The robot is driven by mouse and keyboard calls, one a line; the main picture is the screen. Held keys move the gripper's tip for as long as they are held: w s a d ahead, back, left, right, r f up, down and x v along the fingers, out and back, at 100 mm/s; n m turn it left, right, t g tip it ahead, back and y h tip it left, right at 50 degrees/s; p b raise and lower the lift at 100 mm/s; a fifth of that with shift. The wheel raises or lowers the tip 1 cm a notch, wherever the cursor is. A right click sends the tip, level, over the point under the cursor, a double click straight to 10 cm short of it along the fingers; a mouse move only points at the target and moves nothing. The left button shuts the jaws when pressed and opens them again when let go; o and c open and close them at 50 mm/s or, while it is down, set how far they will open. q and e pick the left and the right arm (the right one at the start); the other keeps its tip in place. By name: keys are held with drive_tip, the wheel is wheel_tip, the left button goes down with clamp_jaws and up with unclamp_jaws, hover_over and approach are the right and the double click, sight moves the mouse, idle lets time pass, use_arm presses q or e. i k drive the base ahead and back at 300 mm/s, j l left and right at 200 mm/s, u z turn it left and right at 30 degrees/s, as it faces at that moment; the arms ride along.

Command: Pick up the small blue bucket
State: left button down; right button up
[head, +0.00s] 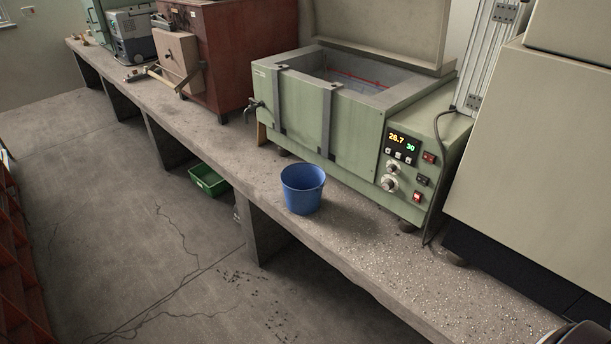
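The small blue bucket (302,190) stands upright on the concrete bench (370,240), near its front edge. It is in front of the green water bath with the lit display. Its rim is open to the top, and the part of the inside that shows looks empty. Neither of my grippers is identifiable in the head view. A dark rounded part at the bottom right corner is cut off, and I cannot tell what it is.
The green water bath (320,120) stands close behind the bucket, with a tap (253,107) at its left end. A large beige machine (540,150) is at right. A green crate (209,181) lies below the bench. Bare bench lies right of the bucket.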

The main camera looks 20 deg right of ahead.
sight(303, 182)
drive_tip(key=i, duration=0.5)
drive_tip(key=i+z, duration=0.45)
drive_tip(key=i+j+z, duration=0.1)
drive_tip(key=i+z, duration=0.2)
drive_tip(key=z, duration=0.15)
